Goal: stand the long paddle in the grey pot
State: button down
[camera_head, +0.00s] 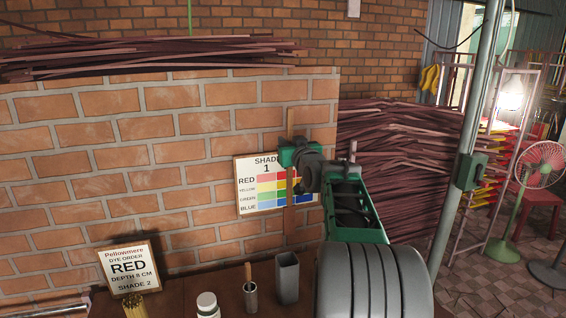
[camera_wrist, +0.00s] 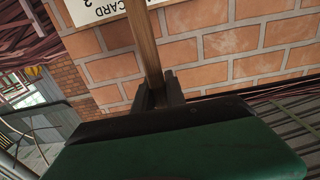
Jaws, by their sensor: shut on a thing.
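The long paddle (camera_head: 290,220) is a brown wooden strip, upright in the head view in front of the brick wall. My gripper (camera_head: 291,160) is shut on its upper part; the wrist view also shows the paddle (camera_wrist: 146,45) between the dark fingers (camera_wrist: 159,92). The paddle's lower end shows just above the rim of a tall grey pot (camera_head: 288,283) on the brown bench. The two look apart, but the depth between them is hard to tell. The pot's inside bottom is hidden.
A small cup (camera_head: 250,299) holding a wooden-handled tool stands left of the pot, with a white jar (camera_head: 207,304) and a bundle of sticks (camera_head: 134,306) further left. My arm covers the right.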

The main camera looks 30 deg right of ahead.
jog(key=shift+f+b, duration=1)
jog(key=shift+f, duration=0.7)
jog(key=b, duration=0.4)
send_over(288, 209)
jog(key=w, duration=0.3)
jog(key=shift+s+d+f, duration=0.1)
jog(key=shift+d+f, duration=0.1)
jog(key=shift+f, duration=1.55)
jog(key=shift+s+d+f, duration=0.1)
jog(key=shift+d+f, duration=0.05)
jog(key=shift+f, duration=1.55)
notch_tip(288, 209, down, 11)
jog(key=b, duration=1.1)
jog(key=c, duration=1.3)
grip_release()
jog(key=b+v, duration=0.1)
jog(key=v, duration=0.6)
jog(key=shift+s, duration=0.35)
